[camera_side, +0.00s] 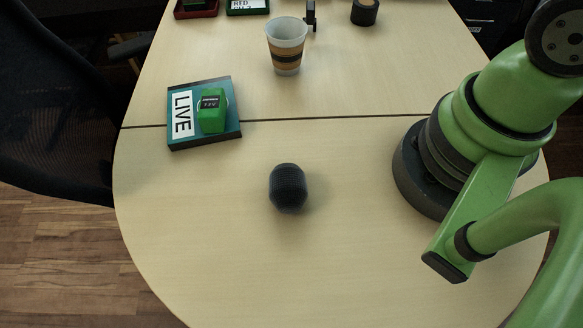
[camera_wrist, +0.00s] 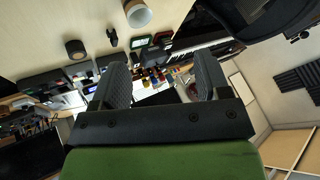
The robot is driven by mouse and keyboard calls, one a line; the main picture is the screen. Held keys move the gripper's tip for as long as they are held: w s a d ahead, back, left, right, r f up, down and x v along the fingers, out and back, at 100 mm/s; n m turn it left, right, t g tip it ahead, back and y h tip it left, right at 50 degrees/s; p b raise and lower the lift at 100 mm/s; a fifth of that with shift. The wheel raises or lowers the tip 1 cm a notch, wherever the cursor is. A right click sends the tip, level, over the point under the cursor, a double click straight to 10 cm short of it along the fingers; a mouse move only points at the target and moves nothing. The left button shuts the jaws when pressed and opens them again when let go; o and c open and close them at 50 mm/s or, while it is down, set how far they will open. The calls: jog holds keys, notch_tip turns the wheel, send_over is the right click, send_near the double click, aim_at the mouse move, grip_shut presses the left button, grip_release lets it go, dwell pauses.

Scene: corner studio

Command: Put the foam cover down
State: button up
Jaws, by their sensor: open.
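The foam cover (camera_side: 288,188), dark and rounded with a fine texture, rests on the pale wooden table (camera_side: 230,260), near the middle of the side view. Nothing touches it except the table. My gripper (camera_wrist: 161,76) shows in the wrist view with its two dark ribbed fingers apart and nothing between them. The gripper is outside the side view, where only green links of my arm show at the right. The foam cover is not seen in the wrist view, so its distance from the gripper cannot be told.
A teal block marked LIVE (camera_side: 181,116) bears a green piece (camera_side: 212,112), left of the foam cover. A paper cup (camera_side: 286,47) stands farther back. A black roll (camera_side: 365,12) and red (camera_side: 196,9) and green (camera_side: 247,6) trays are at the far end. The table's front is clear.

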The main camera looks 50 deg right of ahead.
jog(key=w+a+f+m+g, duration=0.1)
jog(key=w+a+f+g, duration=0.1)
jog(key=w+a+g, duration=0.3)
jog(key=m+g+h, duration=0.3)
jog(key=g+h, duration=0.2)
send_near(282, 190)
jog(key=s+f, duration=0.1)
jog(key=x, duration=0.4)
jog(key=shift+s+f, duration=0.15)
jog(key=shift+f, duration=0.25)
jog(key=x, duration=0.3)
jog(key=w+x, duration=0.1)
jog(key=x, duration=0.1)
jog(key=shift+s+d+f, duration=0.1)
jog(key=shift+d+f, duration=0.25)
jog(key=shift+c, duration=0.2)
jog(key=c, duration=0.7)
